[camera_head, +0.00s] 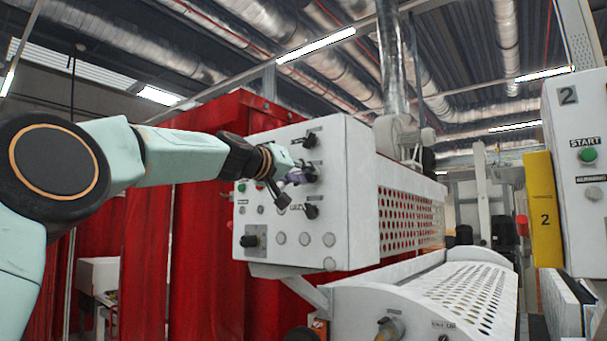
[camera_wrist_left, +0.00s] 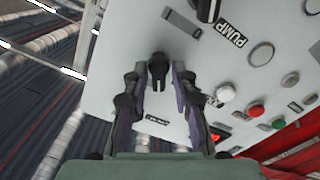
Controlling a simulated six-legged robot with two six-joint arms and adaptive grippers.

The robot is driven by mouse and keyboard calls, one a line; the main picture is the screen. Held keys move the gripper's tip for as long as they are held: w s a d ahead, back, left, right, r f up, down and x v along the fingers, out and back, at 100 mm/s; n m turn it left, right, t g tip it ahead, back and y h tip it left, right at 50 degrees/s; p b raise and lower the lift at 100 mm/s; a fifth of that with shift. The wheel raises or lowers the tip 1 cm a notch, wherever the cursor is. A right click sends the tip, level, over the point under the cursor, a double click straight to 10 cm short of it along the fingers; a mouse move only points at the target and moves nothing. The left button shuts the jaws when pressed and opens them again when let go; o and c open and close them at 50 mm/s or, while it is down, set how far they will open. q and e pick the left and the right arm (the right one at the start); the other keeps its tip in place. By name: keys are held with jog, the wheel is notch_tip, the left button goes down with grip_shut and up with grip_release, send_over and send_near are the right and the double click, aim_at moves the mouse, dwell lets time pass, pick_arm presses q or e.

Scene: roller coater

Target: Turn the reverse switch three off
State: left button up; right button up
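The white control panel (camera_head: 352,215) carries a column of black rotary switches on its front: an upper switch (camera_head: 310,140), a middle switch (camera_head: 309,174) and a lower switch (camera_head: 312,211). My left gripper (camera_head: 290,181) is at the panel by the middle switch and partly hides that area. In the left wrist view, a black switch knob (camera_wrist_left: 158,68) sits between the parted fingertips of my left gripper (camera_wrist_left: 157,80), with a gap on each side. Another black knob (camera_wrist_left: 208,9) stands near a PUMP label. I cannot read which switch is number three. My right gripper is not in view.
The panel also has a red button (camera_wrist_left: 256,110), a green button (camera_wrist_left: 278,123) and several grey buttons. A perforated white guard (camera_head: 408,217) extends to the right. Red curtains (camera_head: 200,240) hang behind. A second panel (camera_head: 590,160) with a START button stands at far right.

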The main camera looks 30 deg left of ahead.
pick_arm(q)
jog(key=shift+o, duration=0.6)
jog(key=shift+s+r, duration=0.1)
jog(key=shift+r, duration=0.05)
jog(key=shift+w, duration=0.2)
